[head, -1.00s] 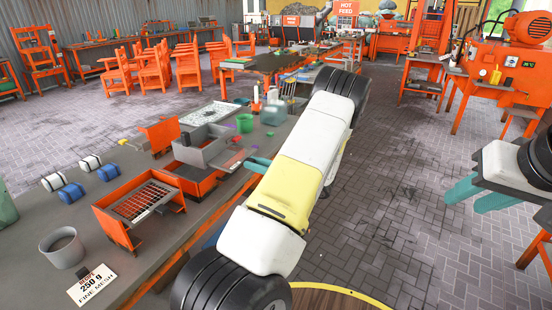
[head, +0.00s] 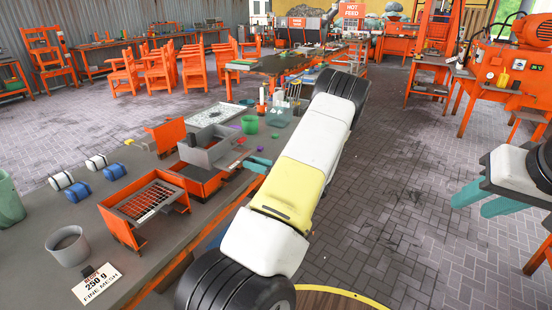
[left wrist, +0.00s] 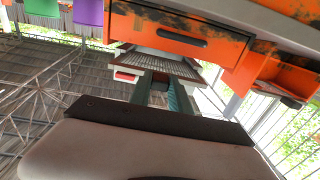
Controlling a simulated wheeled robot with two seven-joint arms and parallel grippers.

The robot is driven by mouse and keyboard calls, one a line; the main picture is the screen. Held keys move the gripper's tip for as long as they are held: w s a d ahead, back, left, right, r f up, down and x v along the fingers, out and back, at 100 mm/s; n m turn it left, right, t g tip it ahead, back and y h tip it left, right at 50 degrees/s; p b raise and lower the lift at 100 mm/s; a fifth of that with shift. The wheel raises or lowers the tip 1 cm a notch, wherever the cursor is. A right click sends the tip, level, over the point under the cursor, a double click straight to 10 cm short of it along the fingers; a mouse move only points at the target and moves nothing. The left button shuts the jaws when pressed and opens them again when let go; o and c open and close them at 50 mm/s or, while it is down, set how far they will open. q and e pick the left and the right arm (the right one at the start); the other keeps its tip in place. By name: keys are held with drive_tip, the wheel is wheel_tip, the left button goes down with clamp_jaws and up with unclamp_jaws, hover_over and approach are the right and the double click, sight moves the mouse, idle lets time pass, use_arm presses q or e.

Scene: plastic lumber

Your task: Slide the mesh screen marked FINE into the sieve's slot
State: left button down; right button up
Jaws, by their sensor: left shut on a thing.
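My left gripper (head: 258,164) is beside the right side of an orange box with a grey hopper (head: 207,152), which looks like the sieve. In the left wrist view its teal fingers (left wrist: 163,92) are shut on a flat mesh screen (left wrist: 165,63) with a red-and-white tag (left wrist: 127,76). I cannot read any marking on it. An orange housing with a dark slot-like bar (left wrist: 182,36) is just above the screen; I cannot tell whether they touch. My right gripper (head: 483,201) is at the right edge, fingers apart and empty, away from the bench.
On the bench (head: 180,240) stand an orange tray with a wire grid (head: 150,200), a grey cup (head: 68,246), a card reading "250 g FINE MESH" (head: 97,284), blue and white rolls (head: 78,191) and a green cup (head: 249,124). The aisle floor (head: 400,200) is clear.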

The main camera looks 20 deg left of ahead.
sight(234, 156)
use_arm(q)
drive_tip(key=shift+w+a, duration=0.2)
drive_tip(key=shift+a, duration=1.85)
drive_tip(key=shift+w+a, duration=0.15)
drive_tip(key=shift+a, duration=1.9)
drive_tip(key=c, duration=1.1)
unclamp_jaws()
drive_tip(key=shift+s+d, duration=0.15)
drive_tip(key=shift+d, duration=1.8)
drive_tip(key=shift+s+d, duration=0.15)
drive_tip(key=shift+d, duration=1.8)
